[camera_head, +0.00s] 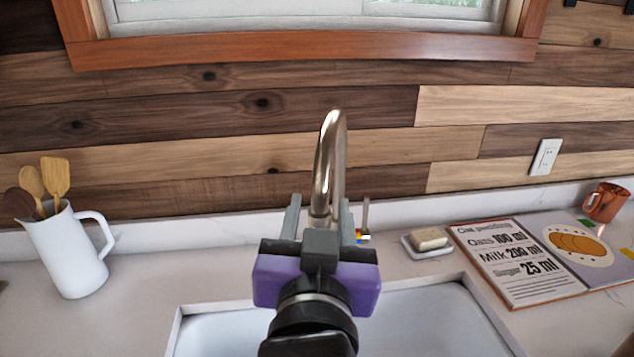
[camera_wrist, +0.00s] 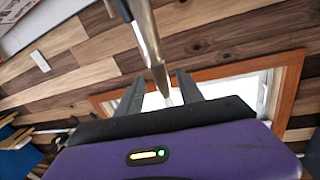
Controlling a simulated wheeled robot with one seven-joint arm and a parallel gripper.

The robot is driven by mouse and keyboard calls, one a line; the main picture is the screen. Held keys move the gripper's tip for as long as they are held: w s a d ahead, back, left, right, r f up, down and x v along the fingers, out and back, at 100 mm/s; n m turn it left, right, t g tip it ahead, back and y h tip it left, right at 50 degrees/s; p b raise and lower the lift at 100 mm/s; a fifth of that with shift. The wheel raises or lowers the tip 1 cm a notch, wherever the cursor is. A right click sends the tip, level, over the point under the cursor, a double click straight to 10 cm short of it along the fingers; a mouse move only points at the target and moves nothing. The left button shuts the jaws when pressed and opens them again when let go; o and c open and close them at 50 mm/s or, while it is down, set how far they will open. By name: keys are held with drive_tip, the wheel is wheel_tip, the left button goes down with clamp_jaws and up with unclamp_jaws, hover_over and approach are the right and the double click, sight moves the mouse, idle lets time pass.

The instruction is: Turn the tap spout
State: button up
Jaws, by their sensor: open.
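The tap spout (camera_head: 325,160) is a shiny metal gooseneck that rises behind the sink and curves toward me. My gripper (camera_head: 319,208), with a purple and black body, is in front of the tap, its two grey fingers apart. In the head view one finger shows on each side of the spout's lower part. In the wrist view the spout (camera_wrist: 147,35) comes down from the top and its end lies between the open fingers (camera_wrist: 159,78). I cannot tell whether either finger touches it. The tap's base is mostly hidden by my gripper. A thin lever (camera_head: 365,214) shows to its right.
The white sink (camera_head: 430,310) lies below my gripper. A white jug (camera_head: 70,255) with wooden utensils stands left. A soap dish (camera_head: 428,246), an open recipe book (camera_head: 505,275) and a copper mug (camera_head: 606,202) are right. The wooden wall and window sill (camera_head: 300,48) are behind.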

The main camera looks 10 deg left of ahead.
sight(320, 184)
drive_tip(key=w, duration=0.2)
drive_tip(key=w+p, duration=0.1)
drive_tip(key=w, duration=0.4)
drive_tip(key=shift+w+a, duration=0.15)
drive_tip(key=shift+a, duration=0.2)
clamp_jaws()
idle(1.0)
